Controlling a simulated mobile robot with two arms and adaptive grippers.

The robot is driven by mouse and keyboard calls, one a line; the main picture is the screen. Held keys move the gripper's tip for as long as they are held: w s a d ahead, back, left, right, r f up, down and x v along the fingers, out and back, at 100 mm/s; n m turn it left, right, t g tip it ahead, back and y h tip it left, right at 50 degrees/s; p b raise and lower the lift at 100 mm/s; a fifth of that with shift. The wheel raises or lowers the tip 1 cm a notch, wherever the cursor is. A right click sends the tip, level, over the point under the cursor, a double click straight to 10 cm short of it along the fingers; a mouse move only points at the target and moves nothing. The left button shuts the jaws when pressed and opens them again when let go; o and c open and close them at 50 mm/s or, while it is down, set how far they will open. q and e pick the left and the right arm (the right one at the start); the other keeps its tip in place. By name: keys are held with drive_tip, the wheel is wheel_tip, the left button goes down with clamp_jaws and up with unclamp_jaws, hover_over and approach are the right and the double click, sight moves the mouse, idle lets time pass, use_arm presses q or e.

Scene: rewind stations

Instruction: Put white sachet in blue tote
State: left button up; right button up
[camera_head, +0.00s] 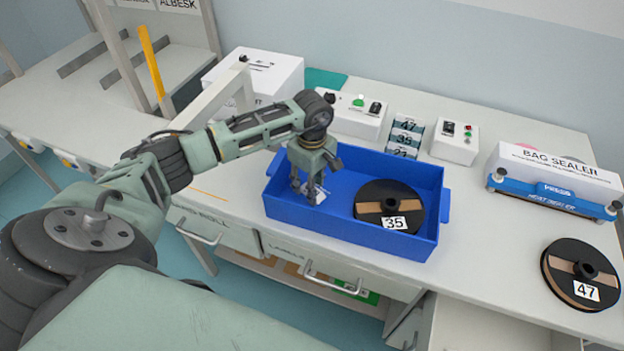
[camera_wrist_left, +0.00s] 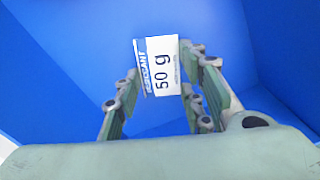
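The white sachet (camera_wrist_left: 167,68), with a blue strip and a "50 g" label, shows inside the blue tote in the left wrist view. It lies at the fingertips of my left gripper (camera_wrist_left: 158,80), with blue visible between it and the left finger. In the head view the sachet (camera_head: 316,195) is partly hidden by the fingers. My left gripper (camera_head: 309,186) points down into the left part of the blue tote (camera_head: 425,250), its fingers apart. I cannot tell whether a fingertip touches the sachet. My right gripper is out of view.
A black reel marked 35 (camera_head: 372,209) lies in the tote's right half. A reel marked 47 (camera_head: 560,278) lies on the bench at right. The bag sealer (camera_head: 555,185), a control box (camera_head: 455,142) and another control box (camera_head: 345,120) stand behind. Bare bench (camera_head: 480,240) lies right of the tote.

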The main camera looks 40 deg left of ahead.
use_arm(q)
drive_tip(key=o, duration=0.5)
drive_tip(key=shift+c, duration=0.2)
drive_tip(key=shift+r+p, duration=0.25)
drive_tip(key=shift+p, duration=0.05)
drive_tip(key=shift+w+r+b, duration=0.1)
drive_tip(key=shift+r+b, duration=0.2)
wheel_tip(320, 180, up, 11)
drive_tip(key=b, duration=0.2)
drive_tip(key=shift+r+b, duration=0.15)
drive_tip(key=shift+b, duration=0.25)
